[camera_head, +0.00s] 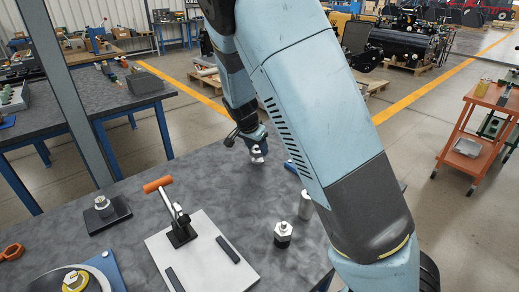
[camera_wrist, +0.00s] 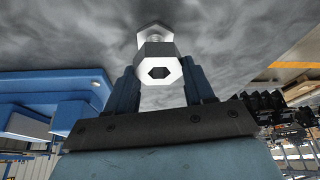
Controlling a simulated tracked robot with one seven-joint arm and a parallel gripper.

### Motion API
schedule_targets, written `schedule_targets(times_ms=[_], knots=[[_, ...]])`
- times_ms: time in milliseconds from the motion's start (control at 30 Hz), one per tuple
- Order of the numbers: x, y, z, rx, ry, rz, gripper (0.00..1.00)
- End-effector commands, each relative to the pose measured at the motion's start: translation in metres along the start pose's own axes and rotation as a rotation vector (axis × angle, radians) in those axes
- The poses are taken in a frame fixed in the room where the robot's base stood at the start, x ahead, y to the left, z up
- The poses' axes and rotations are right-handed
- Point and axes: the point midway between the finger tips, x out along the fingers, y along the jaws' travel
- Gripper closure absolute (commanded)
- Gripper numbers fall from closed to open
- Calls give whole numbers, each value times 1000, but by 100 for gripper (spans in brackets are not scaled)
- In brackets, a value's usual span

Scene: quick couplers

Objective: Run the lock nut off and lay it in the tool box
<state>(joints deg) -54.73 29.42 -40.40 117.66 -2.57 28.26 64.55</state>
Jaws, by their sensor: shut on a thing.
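My gripper (camera_head: 257,148) is above the far part of the grey table, shut on a silver hex piece (camera_head: 258,157). In the wrist view, the fingers (camera_wrist: 160,85) sit on both sides of this hex piece (camera_wrist: 178,72), which has a dark hexagonal opening. A second bright hex shape with a short threaded stem (camera_wrist: 155,36) shows just beyond it. I cannot tell whether the two are joined, or which is the lock nut. A blue box-like thing (camera_wrist: 50,85), possibly the tool box, is at the left of the wrist view. A bit of blue (camera_head: 290,166) shows beside my arm.
A fitting on a black base (camera_head: 104,208) is at left. A hex-topped fitting (camera_head: 283,235) and a metal cylinder (camera_head: 306,206) stand near my arm.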

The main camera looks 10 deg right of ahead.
Motion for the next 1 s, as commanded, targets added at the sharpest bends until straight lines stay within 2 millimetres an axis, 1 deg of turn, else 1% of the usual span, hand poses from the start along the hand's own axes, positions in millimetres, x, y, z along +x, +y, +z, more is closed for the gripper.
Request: schedule_targets(times_ms=[600, 1000], knots=[[-18, 0, -8, 0, 0, 0, 76], [-20, 0, -8, 0, 0, 1, 76]])
